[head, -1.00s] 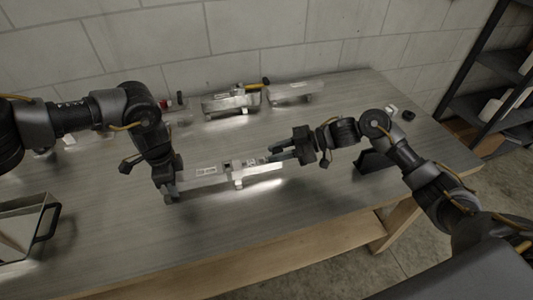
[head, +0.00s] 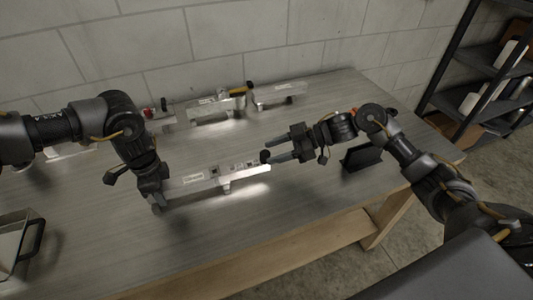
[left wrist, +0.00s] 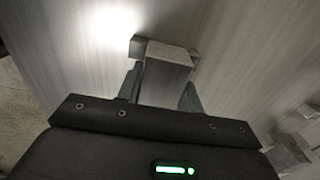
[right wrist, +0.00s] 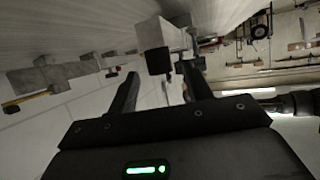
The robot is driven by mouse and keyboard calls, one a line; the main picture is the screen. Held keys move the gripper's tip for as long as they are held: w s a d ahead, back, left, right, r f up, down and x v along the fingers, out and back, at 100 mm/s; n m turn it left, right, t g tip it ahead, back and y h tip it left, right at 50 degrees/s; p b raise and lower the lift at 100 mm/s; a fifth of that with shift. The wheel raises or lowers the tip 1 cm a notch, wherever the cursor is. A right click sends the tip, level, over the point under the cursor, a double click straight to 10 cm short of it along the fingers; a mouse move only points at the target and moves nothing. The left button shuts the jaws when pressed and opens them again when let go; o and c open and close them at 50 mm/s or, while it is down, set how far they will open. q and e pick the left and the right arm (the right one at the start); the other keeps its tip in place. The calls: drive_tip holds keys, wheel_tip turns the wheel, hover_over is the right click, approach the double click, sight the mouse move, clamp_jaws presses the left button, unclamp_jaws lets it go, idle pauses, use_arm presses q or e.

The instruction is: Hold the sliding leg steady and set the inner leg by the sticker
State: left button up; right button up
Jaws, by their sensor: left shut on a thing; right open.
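The sliding leg (head: 205,183), a bright aluminium bar with a pale printed label, lies along the front of the table. The inner leg's black end (head: 265,156) sticks out at its right; it also shows in the right wrist view (right wrist: 158,61). My left gripper (head: 157,201) is shut on the sliding leg at its left end, and the left wrist view shows the bar (left wrist: 168,57) between its fingers. My right gripper (head: 274,152) is open, its fingers spread on either side of the black end, apparently not touching. I cannot tell which marking is the sticker.
More aluminium leg assemblies (head: 216,104) (head: 278,93) stand along the back of the table by the wall. A dark stand (head: 362,157) sits to the right, beneath my right arm. A bin with a black handle (head: 20,240) is at the left. Table around the leg is clear.

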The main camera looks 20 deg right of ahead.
drive_tip(key=v, duration=0.8)
drive_tip(key=shift+d, duration=0.4)
drive_tip(key=shift+r, duration=0.1)
use_arm(q)
drive_tip(key=o, duration=1.3)
